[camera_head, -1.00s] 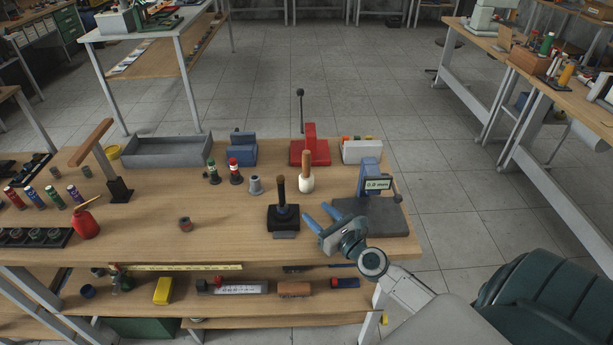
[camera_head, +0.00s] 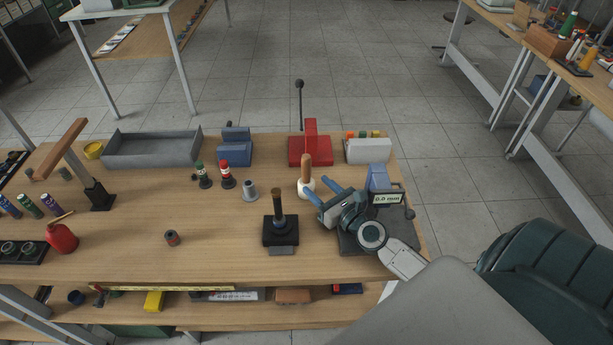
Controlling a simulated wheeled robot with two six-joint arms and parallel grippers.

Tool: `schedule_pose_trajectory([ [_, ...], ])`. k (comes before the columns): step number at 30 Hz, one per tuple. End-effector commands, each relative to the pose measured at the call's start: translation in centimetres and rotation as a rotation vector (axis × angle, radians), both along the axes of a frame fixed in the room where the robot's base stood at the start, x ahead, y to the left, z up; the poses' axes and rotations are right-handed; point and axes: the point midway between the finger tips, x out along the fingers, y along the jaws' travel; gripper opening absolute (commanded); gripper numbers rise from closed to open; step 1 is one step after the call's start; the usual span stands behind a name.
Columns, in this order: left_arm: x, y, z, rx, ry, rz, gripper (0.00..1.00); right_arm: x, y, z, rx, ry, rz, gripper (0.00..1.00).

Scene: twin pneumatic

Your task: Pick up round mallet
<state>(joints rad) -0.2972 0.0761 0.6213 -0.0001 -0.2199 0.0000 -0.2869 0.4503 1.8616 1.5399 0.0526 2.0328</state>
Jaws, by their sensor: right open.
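The round mallet (camera_head: 306,171) stands upright on the workbench, with a brown wooden handle up and a white rounded head down. It is just in front of the red press. My right gripper (camera_head: 315,187) is open, its two blue fingers pointing left toward the mallet from its front right. The fingertips are close to the mallet's head; I cannot tell whether they touch it. Nothing is seen held. My left gripper is not in view.
A grey gauge stand (camera_head: 377,215) is beside and partly behind my right arm. A black base with an upright handle (camera_head: 280,230) stands front left of the mallet. The red press (camera_head: 310,148) and a white box (camera_head: 367,151) are behind. Bare wood lies left of centre.

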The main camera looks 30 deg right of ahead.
Motion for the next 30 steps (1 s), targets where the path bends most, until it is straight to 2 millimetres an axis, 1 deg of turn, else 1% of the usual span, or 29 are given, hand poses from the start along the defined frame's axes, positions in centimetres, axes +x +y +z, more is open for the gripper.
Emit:
schedule_pose_trajectory([
  [2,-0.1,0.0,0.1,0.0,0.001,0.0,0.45,0.4,0.0,0.1,0.001,-0.001,-0.001,0.48],
  [11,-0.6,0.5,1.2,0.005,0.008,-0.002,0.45,3.2,0.4,0.5,0.001,-0.002,-0.002,0.48],
  [15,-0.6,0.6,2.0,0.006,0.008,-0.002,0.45,5.3,0.7,1.1,0.002,-0.003,-0.001,0.48],
  [19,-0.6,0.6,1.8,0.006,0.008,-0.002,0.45,6.9,0.9,0.7,0.002,-0.001,-0.001,0.48],
  [22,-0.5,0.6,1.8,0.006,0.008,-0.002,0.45,7.4,0.9,0.8,0.0,-0.001,0.0,0.48],
  [29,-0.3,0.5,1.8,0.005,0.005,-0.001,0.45,7.5,0.9,0.7,0.0,0.0,0.0,0.48],
  [30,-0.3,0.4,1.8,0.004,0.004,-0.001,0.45,7.4,0.9,0.7,0.0,0.0,0.0,0.4],
])
